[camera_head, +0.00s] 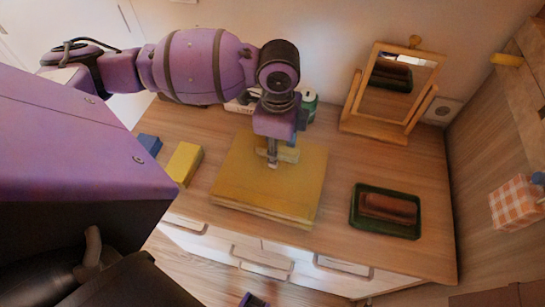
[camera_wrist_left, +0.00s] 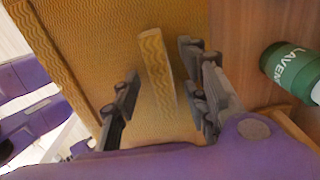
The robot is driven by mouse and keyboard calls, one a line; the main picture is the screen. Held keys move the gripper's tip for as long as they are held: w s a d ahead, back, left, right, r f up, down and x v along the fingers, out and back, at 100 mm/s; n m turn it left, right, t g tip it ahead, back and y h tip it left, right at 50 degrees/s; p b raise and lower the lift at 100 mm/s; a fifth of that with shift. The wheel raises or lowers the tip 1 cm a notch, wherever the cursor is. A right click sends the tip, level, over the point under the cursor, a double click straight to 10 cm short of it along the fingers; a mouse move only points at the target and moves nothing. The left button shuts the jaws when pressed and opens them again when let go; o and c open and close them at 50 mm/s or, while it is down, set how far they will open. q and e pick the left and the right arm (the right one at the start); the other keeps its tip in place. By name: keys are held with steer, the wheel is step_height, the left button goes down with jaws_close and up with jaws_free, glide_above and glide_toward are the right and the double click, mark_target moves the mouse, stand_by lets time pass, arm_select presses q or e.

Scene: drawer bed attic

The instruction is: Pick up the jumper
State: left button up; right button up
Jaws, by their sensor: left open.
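The jumper (camera_head: 245,180) is a folded, mustard-yellow knitted piece lying flat on the wooden dresser top. My left gripper (camera_head: 272,162) points down over the upper middle of the jumper. In the left wrist view its open fingers (camera_wrist_left: 160,70) stand on either side of a narrow raised strip of the patterned yellow jumper (camera_wrist_left: 95,25). A gap shows between the strip and the fingers. I cannot tell whether the fingertips touch the cloth below.
The dresser top (camera_head: 340,165) also holds a yellow block (camera_head: 184,163), a blue block (camera_head: 150,144), a green can (camera_head: 309,103) behind the gripper, a standing mirror (camera_head: 395,90) and a green tray (camera_head: 386,226) with a brown item. Drawers (camera_head: 262,256) with handles are below.

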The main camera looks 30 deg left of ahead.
arm_select(q)
steer(key=shift+c, duration=1)
jaws_close()
arm_select(e)
steer(key=shift+s+a+f, duration=0.1)
steer(key=shift+a, duration=0.1)
arm_select(q)
steer(key=shift+r, duration=0.1)
arm_select(e)
steer(key=shift+s+d, duration=0.1)
